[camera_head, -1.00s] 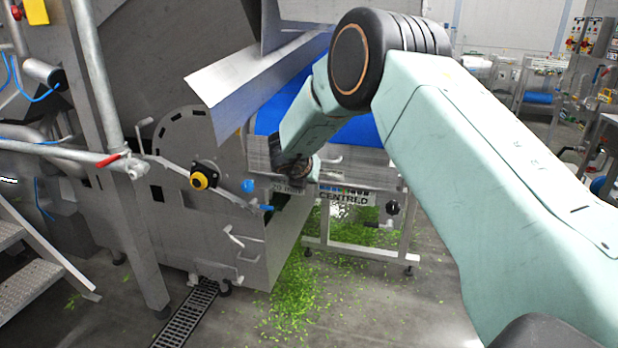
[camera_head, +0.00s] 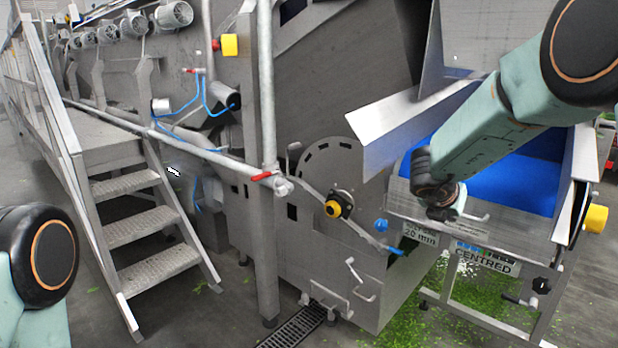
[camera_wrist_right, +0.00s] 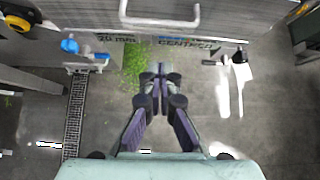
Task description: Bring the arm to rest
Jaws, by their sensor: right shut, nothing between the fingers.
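My right arm (camera_head: 485,125) comes in from the upper right of the head view and bends down in front of the machine. Its dark wrist is by the blue conveyor, and the fingers are hardly visible there. In the right wrist view my right gripper (camera_wrist_right: 160,75) is shut and empty, its fingertips together over the floor. A metal handle (camera_wrist_right: 160,20) and the machine's front panel lie beyond the fingertips. Part of my left arm (camera_head: 40,262) shows at the lower left of the head view; its gripper is out of view.
The blue conveyor (camera_head: 515,182) stands under the right arm. A grey machine panel with a yellow-black knob (camera_head: 338,205) and a red-handled pipe (camera_head: 262,176) is in the middle. Metal steps (camera_head: 150,232) stand left. Green scraps (camera_head: 425,310) litter the floor near a drain (camera_head: 292,328).

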